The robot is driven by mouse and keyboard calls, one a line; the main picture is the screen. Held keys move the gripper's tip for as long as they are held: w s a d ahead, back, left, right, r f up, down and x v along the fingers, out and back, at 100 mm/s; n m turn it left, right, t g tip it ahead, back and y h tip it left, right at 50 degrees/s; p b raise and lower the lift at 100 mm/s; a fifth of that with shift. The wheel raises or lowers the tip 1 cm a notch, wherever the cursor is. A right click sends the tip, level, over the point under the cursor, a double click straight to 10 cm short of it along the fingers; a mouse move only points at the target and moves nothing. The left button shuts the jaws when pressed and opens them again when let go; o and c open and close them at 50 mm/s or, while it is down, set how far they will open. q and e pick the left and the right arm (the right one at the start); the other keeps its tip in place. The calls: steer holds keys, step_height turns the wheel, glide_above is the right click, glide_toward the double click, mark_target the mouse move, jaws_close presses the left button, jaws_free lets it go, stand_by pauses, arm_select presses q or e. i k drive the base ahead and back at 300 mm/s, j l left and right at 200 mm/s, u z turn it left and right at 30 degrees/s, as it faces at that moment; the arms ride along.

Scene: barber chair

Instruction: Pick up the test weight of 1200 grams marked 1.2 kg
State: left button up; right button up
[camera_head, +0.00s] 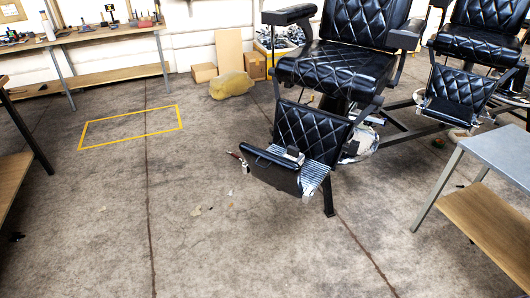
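A small grey-and-dark object (293,154) sits on the footrest (272,170) of the nearer black barber chair, right of the picture's middle. It may be a weight, but it is too small to tell, and I cannot read any marking. Several small dark items (87,27) stand on the workbench at the upper left. They are also too small to identify, and no 1.2 kg label can be read anywhere. Neither of my grippers shows in this view.
The nearer quilted barber chair (345,68) and a second one (478,45) fill the upper right. A grey-topped table (495,155) stands at the right edge. Cardboard boxes (230,50) and a yellowish sack (232,85) lie by the wall. The floor with a yellow taped rectangle (130,109) is open.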

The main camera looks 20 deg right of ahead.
mark_target(293, 153)
steer(key=i+l+u, duration=0.15)
steer(key=l, duration=0.3)
steer(key=i+l+u, duration=0.1)
steer(key=l, duration=0.4)
steer(key=i+l+u, duration=0.15)
steer(key=l, duration=0.3)
steer(key=i+l+u, duration=0.15)
steer(key=l, duration=0.35)
steer(key=i+l+u, duration=0.1)
steer(key=l, duration=0.4)
